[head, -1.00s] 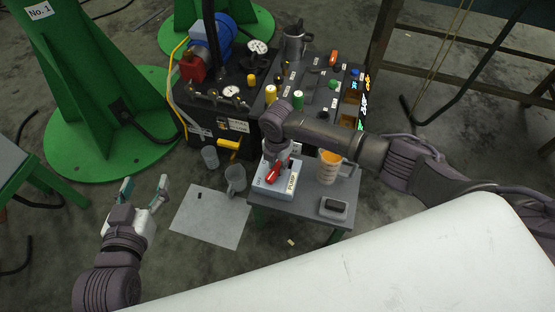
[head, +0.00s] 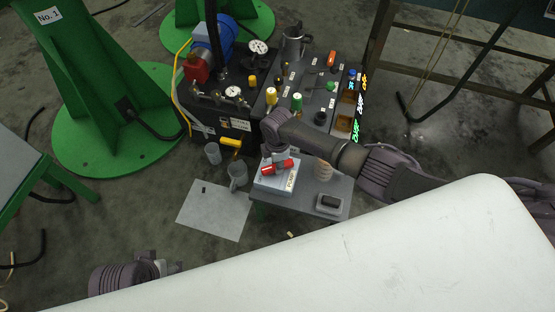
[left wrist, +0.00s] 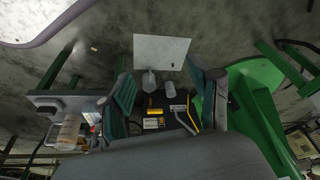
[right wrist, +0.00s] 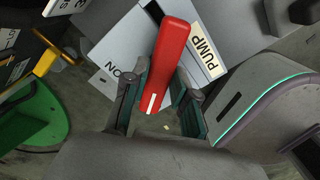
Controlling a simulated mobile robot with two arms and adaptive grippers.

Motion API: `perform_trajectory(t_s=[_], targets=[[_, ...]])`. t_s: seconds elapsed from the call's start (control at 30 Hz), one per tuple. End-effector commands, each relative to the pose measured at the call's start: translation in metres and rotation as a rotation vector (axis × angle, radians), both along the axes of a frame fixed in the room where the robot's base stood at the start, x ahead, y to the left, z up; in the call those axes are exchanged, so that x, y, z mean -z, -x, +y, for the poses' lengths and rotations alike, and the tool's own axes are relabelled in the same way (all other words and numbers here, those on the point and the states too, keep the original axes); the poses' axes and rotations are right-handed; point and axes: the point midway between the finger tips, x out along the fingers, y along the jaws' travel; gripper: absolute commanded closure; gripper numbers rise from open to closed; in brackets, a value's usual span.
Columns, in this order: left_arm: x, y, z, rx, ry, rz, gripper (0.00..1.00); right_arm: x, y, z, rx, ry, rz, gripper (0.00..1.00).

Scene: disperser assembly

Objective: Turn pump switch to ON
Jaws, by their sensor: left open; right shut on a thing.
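The pump switch is a light grey box (head: 275,182) with a PUMP label and a red handle (head: 284,165), standing on a small grey table. My right gripper (head: 278,157) comes down on the handle from above. In the right wrist view the red handle (right wrist: 174,40) lies between the two fingers of my gripper (right wrist: 163,78), which is shut on it. A white mark shows at the handle's near end. An ON label (right wrist: 116,68) shows on the box left of the handle. My left gripper (left wrist: 168,90) is open and empty; in the head view the white body partly hides it.
A beaker (head: 323,170) and a small grey device (head: 329,203) stand on the table (head: 305,190), right of the switch box. A black control panel (head: 300,115) with knobs stands behind. Two clear vessels (head: 238,175) and a white sheet (head: 213,212) are on the left.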

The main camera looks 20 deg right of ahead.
Motion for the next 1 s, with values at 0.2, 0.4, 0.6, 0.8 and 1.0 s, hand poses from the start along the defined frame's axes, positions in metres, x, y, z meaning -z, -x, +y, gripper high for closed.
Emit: perform_trajectory(t_s=[0.2,0.4,0.6,0.8,1.0], targets=[[0.048,-0.005,-0.002,0.004,-0.001,0.028,0.37,-0.002,0.001,0.000,0.201,0.002,0.003,1.00],[0.083,-0.002,-0.002,0.008,-0.002,0.046,0.37,-0.002,0.001,-0.001,0.371,0.003,0.002,1.00],[0.107,0.003,-0.002,0.010,-0.003,0.058,0.37,-0.001,0.001,-0.001,0.504,0.004,0.002,1.00],[0.121,0.006,-0.001,0.012,-0.003,0.064,0.37,0.000,0.000,-0.001,0.589,0.004,0.000,1.00],[0.128,0.008,-0.001,0.012,-0.004,0.067,0.37,0.000,0.000,-0.001,0.629,0.004,0.000,1.00]])
